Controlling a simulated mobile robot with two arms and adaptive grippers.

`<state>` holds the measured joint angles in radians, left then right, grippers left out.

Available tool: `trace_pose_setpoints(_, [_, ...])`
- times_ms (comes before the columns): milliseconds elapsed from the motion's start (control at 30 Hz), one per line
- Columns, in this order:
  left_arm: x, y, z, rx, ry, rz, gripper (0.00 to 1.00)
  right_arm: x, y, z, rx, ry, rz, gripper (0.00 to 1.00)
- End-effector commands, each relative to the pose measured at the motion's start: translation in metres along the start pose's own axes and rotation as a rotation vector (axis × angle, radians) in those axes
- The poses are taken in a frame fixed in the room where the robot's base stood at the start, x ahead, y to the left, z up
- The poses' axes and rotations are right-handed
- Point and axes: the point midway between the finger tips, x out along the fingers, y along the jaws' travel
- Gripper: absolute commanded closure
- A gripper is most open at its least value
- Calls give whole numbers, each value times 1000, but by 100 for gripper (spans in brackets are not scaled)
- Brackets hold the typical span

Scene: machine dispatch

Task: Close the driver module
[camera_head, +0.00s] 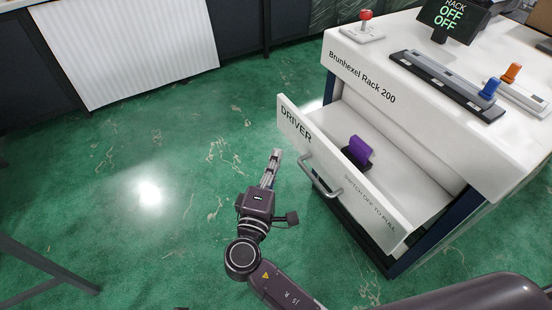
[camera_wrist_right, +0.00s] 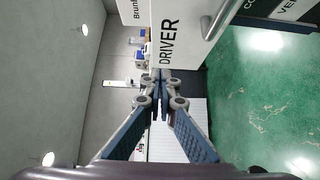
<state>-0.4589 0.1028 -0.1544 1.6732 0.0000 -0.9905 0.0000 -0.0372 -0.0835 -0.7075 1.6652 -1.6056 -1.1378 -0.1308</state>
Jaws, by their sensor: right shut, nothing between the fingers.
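The driver module (camera_head: 340,180) is a white drawer marked "DRIVER", pulled out of the white rack. It has a grey bar handle (camera_head: 320,176) on its front, and a purple part (camera_head: 357,151) stands inside it. My right gripper (camera_head: 277,154) is shut and empty, just in front of the drawer's front panel at the left of the handle. In the right wrist view its fingertips (camera_wrist_right: 160,82) meet below the "DRIVER" panel (camera_wrist_right: 178,35), and the handle (camera_wrist_right: 218,20) is at the upper right. I cannot tell whether the fingers touch the panel. My left gripper is not in view.
The green floor (camera_head: 190,160) left of the drawer is clear. A dark metal leg (camera_head: 50,270) stands at the lower left.

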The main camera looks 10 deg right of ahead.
Motion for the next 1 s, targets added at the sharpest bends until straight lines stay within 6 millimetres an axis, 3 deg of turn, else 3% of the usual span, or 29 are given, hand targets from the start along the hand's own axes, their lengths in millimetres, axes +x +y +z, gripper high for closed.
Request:
trace_pose_setpoints(333, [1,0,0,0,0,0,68,76,0,0,-1,0,2,100])
trace_pose_setpoints(400, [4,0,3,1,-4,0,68,83,0,11,-3,-1,0,100])
trace_pose_setpoints(633, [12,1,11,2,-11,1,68,98,-1,27,-2,0,-2,100])
trace_pose_setpoints(1000, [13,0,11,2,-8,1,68,100,-2,28,0,1,-3,100])
